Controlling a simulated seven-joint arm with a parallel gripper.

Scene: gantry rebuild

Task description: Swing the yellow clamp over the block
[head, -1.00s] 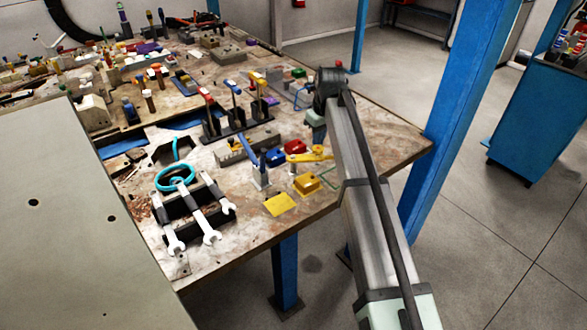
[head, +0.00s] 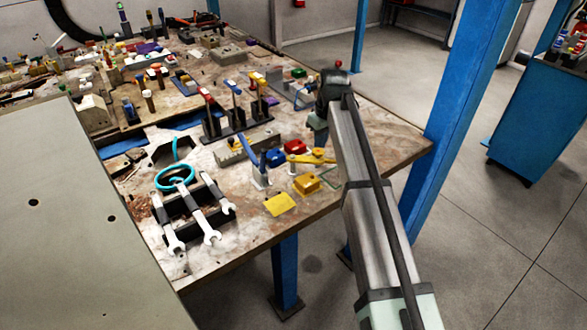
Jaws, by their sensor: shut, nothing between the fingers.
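The yellow clamp (head: 309,158) is at the right part of the workbench, its flat arm lying roughly sideways with the narrow end to the left. A yellow block (head: 306,184) sits just in front of it, nearer the bench's front edge. The clamp arm is behind the block in the picture, not over it. My gripper (head: 319,138) points down above the bench, just behind the clamp's right end. It is shut and empty. Its fingertips are small and dark, and I cannot tell whether they touch the clamp.
A red clamp block (head: 296,146), a blue one (head: 274,157) and a blue lever (head: 250,152) crowd the left side. A flat yellow patch (head: 280,204) lies left of the block. The bench (head: 385,140) is bare to the right, up to its edge.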

